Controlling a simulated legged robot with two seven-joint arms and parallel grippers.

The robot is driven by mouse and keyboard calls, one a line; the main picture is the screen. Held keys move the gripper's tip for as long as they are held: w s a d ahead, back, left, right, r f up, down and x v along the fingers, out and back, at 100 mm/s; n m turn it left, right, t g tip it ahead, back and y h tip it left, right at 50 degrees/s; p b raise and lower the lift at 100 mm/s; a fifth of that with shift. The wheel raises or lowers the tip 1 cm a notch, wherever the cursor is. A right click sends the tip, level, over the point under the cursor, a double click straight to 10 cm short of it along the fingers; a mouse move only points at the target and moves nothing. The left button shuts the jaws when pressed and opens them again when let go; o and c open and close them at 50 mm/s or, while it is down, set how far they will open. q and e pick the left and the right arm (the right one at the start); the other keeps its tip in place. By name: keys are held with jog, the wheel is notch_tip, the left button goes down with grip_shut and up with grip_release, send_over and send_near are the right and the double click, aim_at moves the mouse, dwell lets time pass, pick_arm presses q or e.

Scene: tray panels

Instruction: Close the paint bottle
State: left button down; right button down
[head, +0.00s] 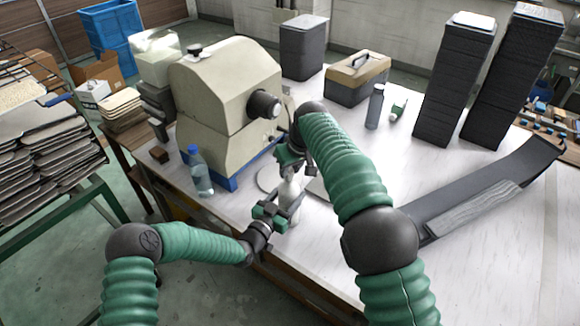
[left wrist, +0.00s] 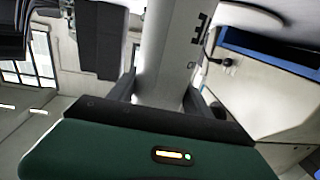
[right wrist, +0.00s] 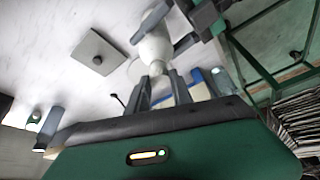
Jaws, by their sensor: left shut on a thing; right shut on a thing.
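The white paint bottle (head: 290,194) is upright near the table's front edge in the head view. My left gripper (head: 278,212) is shut around its body; the left wrist view shows the lettered bottle (left wrist: 172,55) between the fingers. My right gripper (head: 289,160) is directly above the bottle, pointing down. In the right wrist view its fingers (right wrist: 162,90) are shut on a small pale cap (right wrist: 157,68) at the bottle's neck. The fingers hide part of the cap, and I cannot tell whether it is seated on the neck.
A beige machine (head: 225,100) on a blue base stands behind the bottle. A clear water bottle (head: 199,172) is left of it. A toolbox (head: 356,78), a grey bottle (head: 375,108) and tall black stacks (head: 455,80) stand farther back. A dark chute (head: 480,195) lies at right.

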jog(key=shift+f, duration=0.55)
dwell(0.4)
jog(key=m+h, duration=0.1)
jog(key=m, duration=0.1)
jog(key=shift+a+m, duration=0.2)
jog(key=shift+m, duration=0.2)
jog(key=m+h, duration=0.1)
jog(key=m, duration=0.2)
jog(key=shift+a+m+t, duration=0.15)
jog(key=shift+m+t, duration=0.15)
jog(key=c, duration=1.1)
grip_release()
jog(key=shift+r, duration=0.1)
